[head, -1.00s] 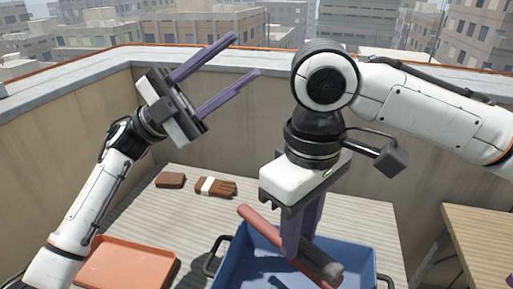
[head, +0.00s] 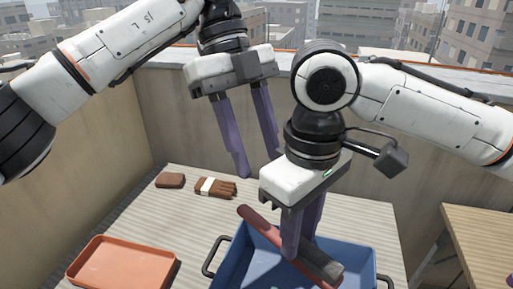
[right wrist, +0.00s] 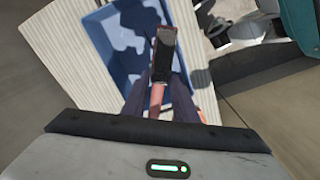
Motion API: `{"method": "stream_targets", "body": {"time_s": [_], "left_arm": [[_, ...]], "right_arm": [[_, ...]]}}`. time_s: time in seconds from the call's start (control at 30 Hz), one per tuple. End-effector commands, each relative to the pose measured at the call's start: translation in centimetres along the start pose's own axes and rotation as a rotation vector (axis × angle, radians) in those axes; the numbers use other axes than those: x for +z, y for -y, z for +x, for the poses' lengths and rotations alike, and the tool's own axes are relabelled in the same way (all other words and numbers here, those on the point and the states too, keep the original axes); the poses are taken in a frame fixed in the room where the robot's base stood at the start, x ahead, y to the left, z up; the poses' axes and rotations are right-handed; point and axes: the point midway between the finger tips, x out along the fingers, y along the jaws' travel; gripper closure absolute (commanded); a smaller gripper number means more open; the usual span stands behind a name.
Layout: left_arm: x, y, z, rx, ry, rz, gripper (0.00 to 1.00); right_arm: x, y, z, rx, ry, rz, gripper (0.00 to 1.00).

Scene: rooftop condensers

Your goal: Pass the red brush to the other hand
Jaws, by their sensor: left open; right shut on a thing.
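The red brush (head: 262,227) has a red handle and a dark grey head (head: 321,263). It is held tilted above the blue tub, its handle toward the upper left. My right gripper (head: 299,250) is shut on it around the middle. The brush also shows in the right wrist view (right wrist: 164,55), its dark end pointing away from the gripper (right wrist: 163,88). My left gripper (head: 258,162) is open and empty, fingers pointing down, above and to the left of the brush and apart from it.
A blue tub (head: 226,262) with dark handles stands below the brush on a ribbed pale table (head: 196,232). An orange tray (head: 122,263) lies at left. A brown block (head: 170,181) and a bundled brown item (head: 222,189) lie at the back. A wooden table (head: 487,232) is at right.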

Motion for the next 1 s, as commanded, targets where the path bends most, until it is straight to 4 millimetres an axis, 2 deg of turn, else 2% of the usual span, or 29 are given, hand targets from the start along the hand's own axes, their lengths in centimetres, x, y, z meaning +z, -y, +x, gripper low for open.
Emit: {"method": "stream_targets", "body": {"time_s": [0.17, 0.5, 0.7, 1.0], "left_arm": [[0.3, 0.0, 1.7, 0.013, 0.021, -0.022, 0.59], [0.3, -0.1, 8.0, 0.013, 0.017, -0.019, 0.59], [0.3, -0.1, 10.9, 0.011, 0.017, -0.018, 0.59], [0.3, -0.1, 12.3, 0.009, 0.017, -0.018, 0.59]], "right_arm": [[0.0, 0.0, 0.0, 0.0, 0.0, 0.0, 0.97], [0.0, 0.0, 0.0, 0.0, 0.0, 0.0, 0.97], [0.0, 0.0, 0.0, 0.0, 0.0, 0.0, 0.97], [0.0, 0.0, 0.0, 0.0, 0.0, 0.0, 0.97]]}}
